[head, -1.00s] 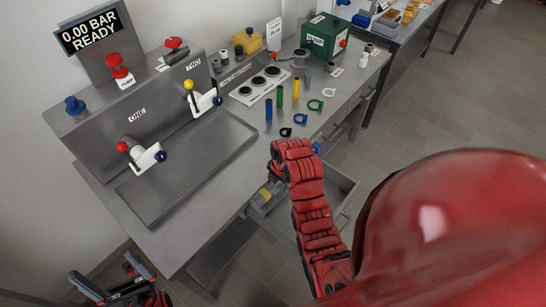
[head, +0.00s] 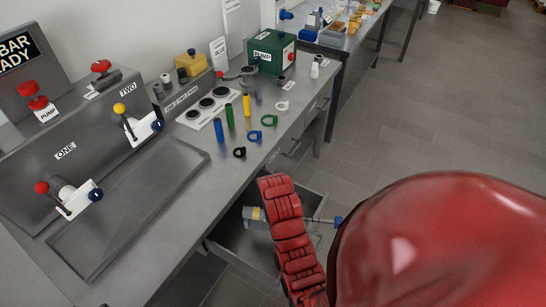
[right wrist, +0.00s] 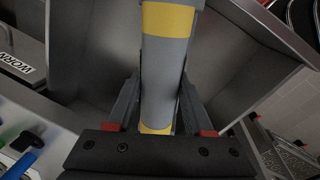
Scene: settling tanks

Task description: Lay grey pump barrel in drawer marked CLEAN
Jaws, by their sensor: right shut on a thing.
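The grey pump barrel (right wrist: 166,75) with yellow bands lies between the two fingers of my right gripper (right wrist: 158,115), which is shut on it. In the head view the barrel (head: 253,213) shows left of my red right arm, over or inside an open grey drawer (head: 232,240); its height above the drawer floor is hard to tell. A thin rod with a blue end (head: 338,220) shows on the arm's other side. My right gripper is hidden behind the arm in the head view. No CLEAN mark is readable. My left gripper is out of view.
A label reading WORN (right wrist: 25,72) is at the left of the wrist view. On the bench are blue, green and yellow tubes (head: 230,116), several rings (head: 269,120), a green pump box (head: 272,52) and a shallow tray (head: 130,205). Floor at right is clear.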

